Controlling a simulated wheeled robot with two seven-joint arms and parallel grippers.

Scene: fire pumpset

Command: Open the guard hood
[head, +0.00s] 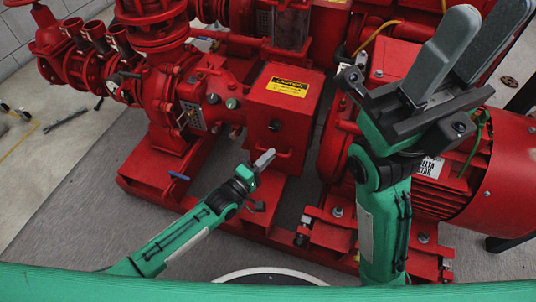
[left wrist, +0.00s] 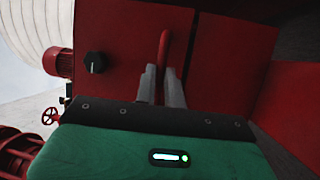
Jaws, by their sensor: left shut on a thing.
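The guard hood (head: 283,112) is a red box with a yellow warning label, between the pump on the left and the motor on the right in the head view. Its red front also fills much of the left wrist view (left wrist: 215,60). A thin red handle (left wrist: 164,42) stands out from that front. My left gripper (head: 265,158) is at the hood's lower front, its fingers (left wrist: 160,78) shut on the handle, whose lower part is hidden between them. The hood appears down over the coupling. My right gripper (head: 466,55) is raised at the right, open and empty.
The red motor (head: 505,180) stands behind and beside my right arm. The red pump (head: 170,95) with pipes and valves is at the left. The red base frame (head: 150,190) runs below them. Grey floor (head: 75,215) is clear at the lower left.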

